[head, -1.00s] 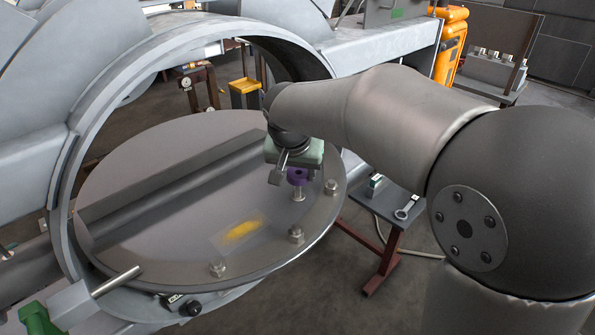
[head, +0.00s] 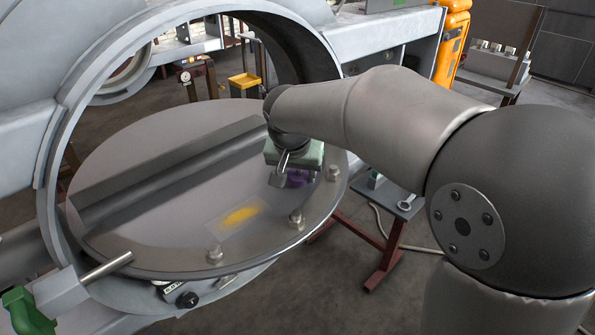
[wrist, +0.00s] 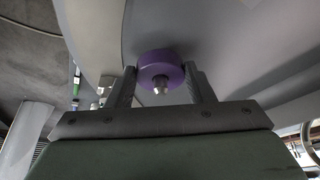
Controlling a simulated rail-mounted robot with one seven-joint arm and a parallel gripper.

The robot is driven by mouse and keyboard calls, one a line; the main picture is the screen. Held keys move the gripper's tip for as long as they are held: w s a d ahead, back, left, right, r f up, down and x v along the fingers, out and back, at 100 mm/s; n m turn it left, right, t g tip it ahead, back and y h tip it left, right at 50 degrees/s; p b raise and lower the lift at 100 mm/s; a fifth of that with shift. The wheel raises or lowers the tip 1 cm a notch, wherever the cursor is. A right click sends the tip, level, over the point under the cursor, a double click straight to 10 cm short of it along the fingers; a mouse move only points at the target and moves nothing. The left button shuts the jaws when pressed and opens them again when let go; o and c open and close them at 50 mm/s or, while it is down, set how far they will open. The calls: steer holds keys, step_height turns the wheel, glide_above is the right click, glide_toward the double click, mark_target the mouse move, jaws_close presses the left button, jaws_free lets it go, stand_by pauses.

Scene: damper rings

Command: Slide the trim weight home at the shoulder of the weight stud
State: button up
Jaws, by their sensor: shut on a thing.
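The trim weight, a purple ring (head: 297,180), is low at the right part of the big grey disc (head: 160,215), close to its face and partly behind my gripper (head: 288,178). In the wrist view the ring (wrist: 161,63) sits between the two grey fingers of my gripper (wrist: 161,78), which is shut on it.
Other studs stand along the disc's edge: one right of the ring (head: 332,173), one nearer (head: 296,220) and one at the front (head: 215,254). A raised bar (head: 160,175) crosses the disc. A small side table (head: 398,200) stands at the right.

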steer(key=shift+f, duration=0.25)
stand_by(0.6)
steer(key=o, duration=1.3)
steer(key=b+v, duration=0.1)
steer(key=v, duration=1.6)
steer(key=shift+r, duration=0.3)
steer(key=s+d+f+g, duration=0.1)
steer(key=s+d+f, duration=0.4)
steer(key=f, duration=0.3)
steer(key=s+d+f+n+g, duration=0.1)
steer(key=s+d+f, duration=0.4)
steer(key=s+f, duration=0.3)
steer(key=s+d+f+n+g, duration=0.1)
steer(key=s+d+f+g, duration=0.1)
steer(key=s+d+f, duration=0.4)
step_height(320, 180, down, 4)
steer(key=shift+s+r+y, duration=0.2)
steer(key=shift+r+y, duration=0.05)
steer(key=shift+y, duration=0.15)
